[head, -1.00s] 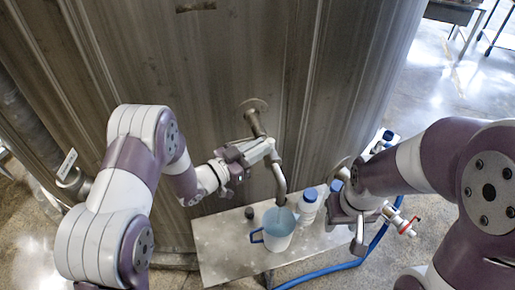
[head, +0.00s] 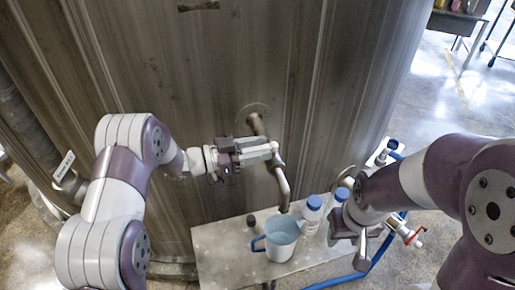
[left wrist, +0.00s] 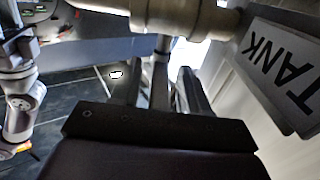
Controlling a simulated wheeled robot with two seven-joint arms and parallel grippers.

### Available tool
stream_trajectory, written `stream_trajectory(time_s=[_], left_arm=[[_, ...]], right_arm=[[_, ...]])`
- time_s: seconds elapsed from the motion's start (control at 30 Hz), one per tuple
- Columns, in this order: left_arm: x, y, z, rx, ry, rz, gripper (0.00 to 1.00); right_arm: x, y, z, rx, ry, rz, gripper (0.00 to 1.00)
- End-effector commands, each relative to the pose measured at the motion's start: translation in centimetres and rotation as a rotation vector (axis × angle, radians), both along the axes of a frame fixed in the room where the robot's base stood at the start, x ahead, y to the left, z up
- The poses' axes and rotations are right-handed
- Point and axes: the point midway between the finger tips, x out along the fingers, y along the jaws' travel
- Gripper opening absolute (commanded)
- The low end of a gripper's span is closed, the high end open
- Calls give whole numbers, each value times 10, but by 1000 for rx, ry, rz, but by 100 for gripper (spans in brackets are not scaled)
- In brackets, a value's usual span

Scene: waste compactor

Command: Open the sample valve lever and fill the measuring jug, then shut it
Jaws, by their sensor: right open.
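The sample valve pipe (head: 279,180) comes out of the steel tank and bends down to an open spout. The measuring jug (head: 278,248), pale with a blue handle and a light blue inside, stands upright under the spout on a metal bench. My left gripper (head: 268,152) is at the valve, just above the bend, and hides the lever in the head view. In the left wrist view its fingers (left wrist: 162,90) are on either side of a thin metal bar; I cannot tell if they grip it. My right gripper (head: 350,245) is open and empty, right of the jug.
Blue-capped bottles (head: 311,213) stand on the bench (head: 222,258) between the jug and my right gripper. A blue hose (head: 345,277) runs along the right. A TANK sign (left wrist: 272,62) is close to my left gripper.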

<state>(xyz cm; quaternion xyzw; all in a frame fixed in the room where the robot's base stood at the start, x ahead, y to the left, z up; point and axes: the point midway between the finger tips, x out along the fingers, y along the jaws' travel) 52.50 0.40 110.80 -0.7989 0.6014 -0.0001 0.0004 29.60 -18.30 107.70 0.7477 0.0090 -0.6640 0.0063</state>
Motion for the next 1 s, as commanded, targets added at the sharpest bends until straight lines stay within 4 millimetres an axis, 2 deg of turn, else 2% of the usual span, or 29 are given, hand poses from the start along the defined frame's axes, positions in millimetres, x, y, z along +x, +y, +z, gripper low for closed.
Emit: stream_trajectory(time_s=[0.17, 0.4, 0.6, 0.73, 1.0], left_arm=[[-2, 11, -2, -1, 0, 4, 45], [-20, 73, -4, 1, -3, 6, 45], [-32, 111, -2, 1, -1, 2, 45], [-35, 121, -1, 0, -1, 0, 45], [-35, 122, 0, 0, 0, -1, 45]], right_arm=[[0, 0, -6, 0, 0, 0, 45], [0, 0, -27, 0, 0, 0, 45], [0, 0, -35, 0, 0, 0, 45], [0, 0, -36, 0, 0, 0, 45], [0, 0, -36, 0, 0, 0, 45]])
